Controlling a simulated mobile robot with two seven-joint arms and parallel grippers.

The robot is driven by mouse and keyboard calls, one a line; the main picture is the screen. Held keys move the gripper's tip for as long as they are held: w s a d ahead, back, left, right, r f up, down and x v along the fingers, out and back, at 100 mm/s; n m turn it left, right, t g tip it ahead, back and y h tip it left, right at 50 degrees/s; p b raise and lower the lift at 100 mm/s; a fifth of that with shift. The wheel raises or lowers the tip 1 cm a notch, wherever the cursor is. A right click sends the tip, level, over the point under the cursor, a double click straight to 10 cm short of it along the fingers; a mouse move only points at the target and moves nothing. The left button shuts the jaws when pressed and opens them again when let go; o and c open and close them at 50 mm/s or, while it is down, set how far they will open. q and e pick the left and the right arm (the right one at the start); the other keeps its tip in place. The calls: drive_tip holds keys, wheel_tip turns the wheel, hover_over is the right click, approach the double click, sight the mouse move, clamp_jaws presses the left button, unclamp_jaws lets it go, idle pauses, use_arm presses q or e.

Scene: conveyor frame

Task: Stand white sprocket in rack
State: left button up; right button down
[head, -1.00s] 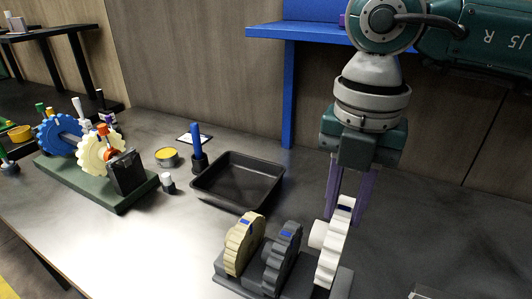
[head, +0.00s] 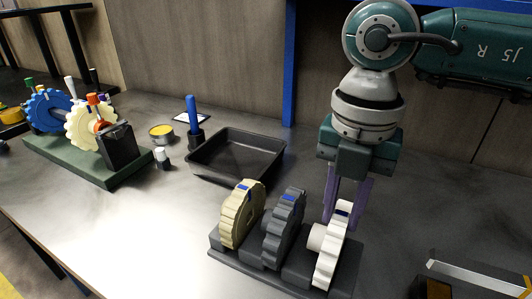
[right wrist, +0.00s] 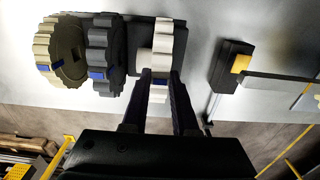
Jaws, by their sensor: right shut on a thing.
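The white sprocket (head: 330,251) stands upright in the right slot of the dark grey rack (head: 222,257), or just above its bottom; I cannot tell which. My right gripper (head: 344,207) is shut on its top edge, with a purple finger on each side. In the right wrist view the white sprocket (right wrist: 161,53) is between the fingertips (right wrist: 160,80), by its blue mark. A beige sprocket (head: 242,217) and a dark grey sprocket (head: 284,231) stand in the rack to its left. My left gripper is out of view.
A black tray (head: 205,172) lies behind the rack. To the left are a green base (head: 60,155) with blue and cream gears, a yellow tin (head: 161,134) and a small bottle (head: 161,158). A dark block with a clear panel (head: 480,279) is at front right.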

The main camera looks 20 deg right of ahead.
drive_tip(key=shift+f, duration=0.2)
idle(0.4)
drive_tip(key=c, duration=0.6)
unclamp_jaws()
drive_tip(key=shift+r, duration=0.1)
wheel_tip(320, 180, up, 10)
